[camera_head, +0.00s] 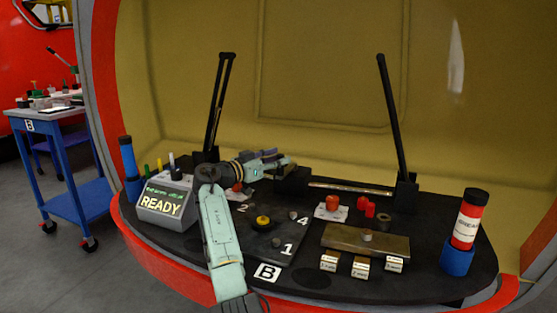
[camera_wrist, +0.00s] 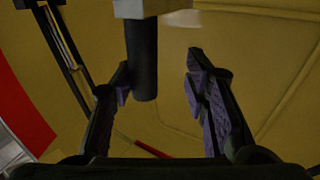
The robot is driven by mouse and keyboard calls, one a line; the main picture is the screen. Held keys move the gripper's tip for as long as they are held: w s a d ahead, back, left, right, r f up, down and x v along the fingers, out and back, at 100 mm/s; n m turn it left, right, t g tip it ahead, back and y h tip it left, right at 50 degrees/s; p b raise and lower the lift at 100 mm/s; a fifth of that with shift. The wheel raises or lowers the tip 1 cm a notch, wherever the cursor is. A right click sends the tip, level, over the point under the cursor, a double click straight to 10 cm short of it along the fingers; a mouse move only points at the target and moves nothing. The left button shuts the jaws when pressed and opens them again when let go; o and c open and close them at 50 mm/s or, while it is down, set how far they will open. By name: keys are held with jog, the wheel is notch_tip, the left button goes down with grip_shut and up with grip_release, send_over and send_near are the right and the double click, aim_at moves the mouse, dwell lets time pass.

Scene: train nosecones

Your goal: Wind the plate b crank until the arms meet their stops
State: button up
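Plate B (camera_head: 285,252) is a dark plate on the black shelf, marked B, with numbers and a yellow knob (camera_head: 263,222). Two black arms, left (camera_head: 220,100) and right (camera_head: 393,120), stand nearly upright behind it. A dark block (camera_head: 293,181) sits between their bases, with a metal rod (camera_head: 350,190) running right. My gripper (camera_head: 284,161) is beside this block. In the wrist view my gripper (camera_wrist: 158,75) is open. A dark cylindrical handle (camera_wrist: 142,60) hanging from a pale block lies between its fingers, nearer the left one. I cannot tell whether it touches.
A grey READY display box (camera_head: 166,203) stands at the left. A blue cylinder (camera_head: 128,158) is at the far left and a red bottle (camera_head: 467,220) in a blue holder at the right. A brass plate (camera_head: 366,240), small blocks (camera_head: 361,267) and red parts (camera_head: 333,203) occupy the right side.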

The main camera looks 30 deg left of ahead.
jog(key=shift+o, duration=0.4)
jog(key=shift+s, duration=0.1)
jog(key=v, duration=1.2)
jog(key=shift+a, duration=0.1)
